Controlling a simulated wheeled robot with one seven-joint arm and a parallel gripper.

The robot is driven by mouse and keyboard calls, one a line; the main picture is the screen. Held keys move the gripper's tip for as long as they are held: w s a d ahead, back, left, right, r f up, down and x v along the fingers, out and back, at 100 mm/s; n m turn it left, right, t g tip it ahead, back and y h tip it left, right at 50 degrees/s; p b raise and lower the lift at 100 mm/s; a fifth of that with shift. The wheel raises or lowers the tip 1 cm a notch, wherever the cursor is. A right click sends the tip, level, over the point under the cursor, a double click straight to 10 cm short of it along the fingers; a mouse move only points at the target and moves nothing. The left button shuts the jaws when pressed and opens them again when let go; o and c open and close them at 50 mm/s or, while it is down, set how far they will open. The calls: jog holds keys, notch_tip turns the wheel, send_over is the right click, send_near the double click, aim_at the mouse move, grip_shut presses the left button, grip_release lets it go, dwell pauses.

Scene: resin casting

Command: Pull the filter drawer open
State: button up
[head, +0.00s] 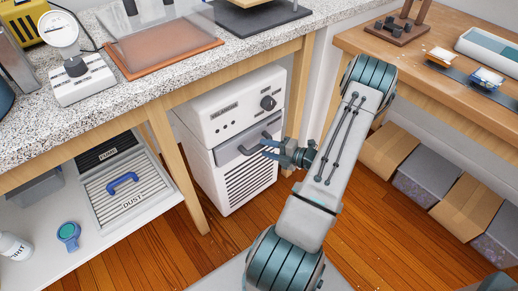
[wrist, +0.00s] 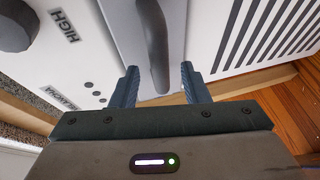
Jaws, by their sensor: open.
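The white extractor-like unit (head: 208,121) stands on the floor under the stone-topped bench. The filter drawer (head: 226,155) is the grey band across its front, below the knob and above the vent slots; it looks closed. Its dark bar handle (head: 247,150) stands out from it and also shows in the wrist view (wrist: 154,45). My gripper (head: 265,149) is at the handle, partly covering it. In the wrist view my gripper (wrist: 159,76) is open, with one finger on each side of the handle's near end and visible gaps between. I cannot tell how deep the handle sits.
Wooden bench legs (head: 178,165) stand left and right of the unit. A shelf at left holds a louvred filter panel (head: 124,188) marked DUST. Boxes (head: 421,183) line the floor under the right bench (head: 449,92). Wooden floor in front of the unit is clear.

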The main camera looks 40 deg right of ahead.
aim_at(262, 147)
jog(key=shift+b+x, duration=0.35)
jog(key=shift+x, duration=1.6)
grip_shut()
jog(key=s+d+p, duration=0.2)
jog(key=s+p, duration=0.3)
jog(key=s, duration=2.2)
grip_release()
jog(key=shift+d, duration=0.1)
jog(key=p+v, duration=0.2)
jog(key=v, duration=1.1)
jog(key=shift+s+d, duration=0.15)
jog(key=shift+s, duration=0.25)
